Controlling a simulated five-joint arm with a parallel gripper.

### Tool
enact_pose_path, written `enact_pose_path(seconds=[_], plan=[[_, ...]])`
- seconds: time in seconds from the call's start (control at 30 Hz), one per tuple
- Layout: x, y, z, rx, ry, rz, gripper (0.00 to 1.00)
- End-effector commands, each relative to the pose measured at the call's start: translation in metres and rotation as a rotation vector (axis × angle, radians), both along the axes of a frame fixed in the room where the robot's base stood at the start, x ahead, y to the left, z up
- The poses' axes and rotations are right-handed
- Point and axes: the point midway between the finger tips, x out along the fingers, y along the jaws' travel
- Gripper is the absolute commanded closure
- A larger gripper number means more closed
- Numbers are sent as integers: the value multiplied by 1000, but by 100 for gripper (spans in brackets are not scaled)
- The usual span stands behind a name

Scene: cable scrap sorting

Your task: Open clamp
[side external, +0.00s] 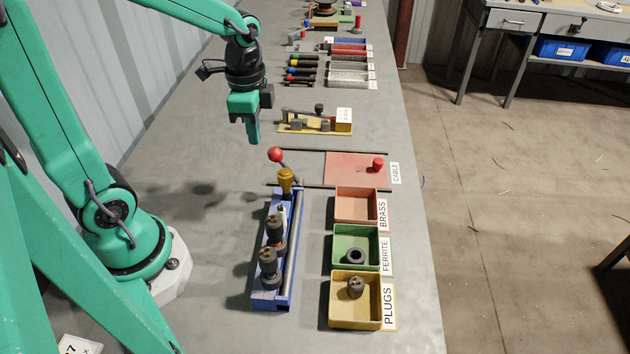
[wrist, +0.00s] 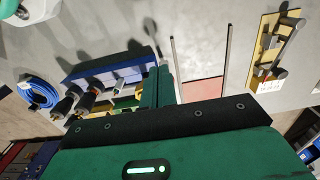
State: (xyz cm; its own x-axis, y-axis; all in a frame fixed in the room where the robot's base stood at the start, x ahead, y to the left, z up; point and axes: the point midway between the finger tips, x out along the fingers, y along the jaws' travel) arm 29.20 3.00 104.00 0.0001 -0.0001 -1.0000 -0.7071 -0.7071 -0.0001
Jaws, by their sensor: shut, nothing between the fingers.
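The clamp is a long blue fixture (side external: 290,268) with a brass-coloured post (side external: 286,176) at its far end. A lever with a red ball knob (side external: 275,154) leans up and left from the post. Two dark plugs (side external: 268,262) stand in the fixture. The fixture also shows in the wrist view (wrist: 85,68), left of my fingers. My gripper (side external: 253,138) hangs beyond the knob and slightly left of it, apart from it. It is shut and empty. My fingers also show in the wrist view (wrist: 160,82).
Brass (side external: 356,204), ferrite (side external: 340,260) and plugs (side external: 345,314) bins stand right of the clamp. A red cable mat (side external: 345,168) lies between dark rods. A yellow fixture (side external: 290,130) stands beyond. The bench left of the clamp is clear.

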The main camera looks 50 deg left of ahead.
Motion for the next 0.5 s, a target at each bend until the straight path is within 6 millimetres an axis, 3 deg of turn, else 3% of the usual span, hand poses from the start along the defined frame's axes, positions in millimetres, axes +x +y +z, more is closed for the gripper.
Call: enact_pose_path(seconds=[0.5], plan=[[0,0,-37,0,3,0,100]])
